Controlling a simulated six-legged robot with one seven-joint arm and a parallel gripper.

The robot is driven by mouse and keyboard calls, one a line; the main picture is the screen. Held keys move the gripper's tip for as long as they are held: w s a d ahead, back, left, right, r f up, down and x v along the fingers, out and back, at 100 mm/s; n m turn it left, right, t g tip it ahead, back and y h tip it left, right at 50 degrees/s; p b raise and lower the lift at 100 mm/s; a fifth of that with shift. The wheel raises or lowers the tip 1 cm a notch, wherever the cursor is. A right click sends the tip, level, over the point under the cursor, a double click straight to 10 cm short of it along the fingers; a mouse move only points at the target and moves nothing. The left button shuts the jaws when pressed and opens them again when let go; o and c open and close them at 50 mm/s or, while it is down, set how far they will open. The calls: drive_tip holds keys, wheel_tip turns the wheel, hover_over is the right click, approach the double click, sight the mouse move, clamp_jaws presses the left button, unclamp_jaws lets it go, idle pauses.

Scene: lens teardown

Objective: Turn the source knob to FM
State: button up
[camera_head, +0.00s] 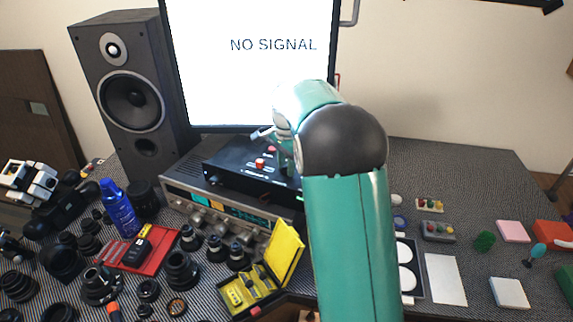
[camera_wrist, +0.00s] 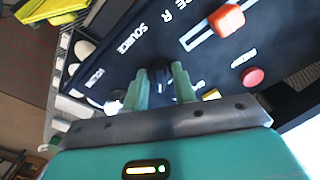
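The black control box (camera_head: 235,165) sits on top of the silver receiver in the head view. In the wrist view its panel (camera_wrist: 105,55) carries the word SOURCE (camera_wrist: 133,38). A dark knob (camera_wrist: 160,73) is near that word, partly hidden by my fingers. My gripper (camera_wrist: 160,78) has its two green fingers apart, one on each side of the dark knob. I cannot tell whether they touch it. The knob's pointer and the FM mark cannot be made out. In the head view my own arm hides most of the gripper and the box's right part.
The box also has an orange slider (camera_wrist: 226,20) and a red button (camera_wrist: 252,76) close to my fingers. A monitor (camera_head: 250,60) reading NO SIGNAL stands behind, with a speaker (camera_head: 130,85) at left. A yellow case (camera_head: 285,255) and several lenses crowd the front.

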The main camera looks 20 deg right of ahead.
drive_tip(key=shift+n, duration=0.4)
drive_tip(key=n, duration=1.1)
drive_tip(key=shift+n, duration=2.1)
drive_tip(key=o, duration=1)
drive_tip(key=shift+r, duration=0.15)
wheel_tip(320, 180, up, 14)
drive_tip(key=shift+f, duration=0.2)
